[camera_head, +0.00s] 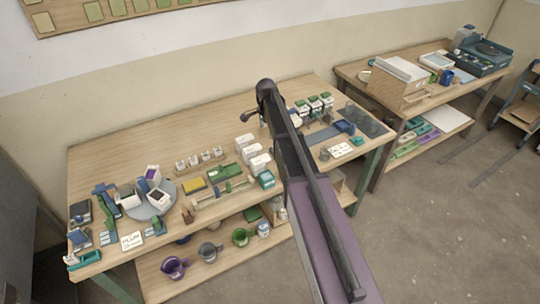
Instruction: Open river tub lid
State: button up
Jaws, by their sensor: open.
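I cannot tell which container is the river tub; no label is readable at this size. A group of white tubs (252,152) stands mid-table, with a teal-fronted box (266,180) at its near end. Several small containers with green tops (314,102) stand at the back right of the table, partly behind my arm. Whether any lid is open is too small to tell. My arm rises from the bottom across the middle of the view and hides part of the table. I cannot make out my gripper; it seems hidden behind or beneath the arm.
The wooden table (200,130) holds a round grey turntable (148,207) and several small tools at left. Buckets, including a purple one (174,267) and a green one (240,236), stand on its lower shelf. A second bench (355,72) is at right. The back left tabletop is clear.

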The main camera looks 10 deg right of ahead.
aim_at(267, 155)
jog(key=shift+f+b, duration=6.35)
jog(key=shift+f, duration=0.2)
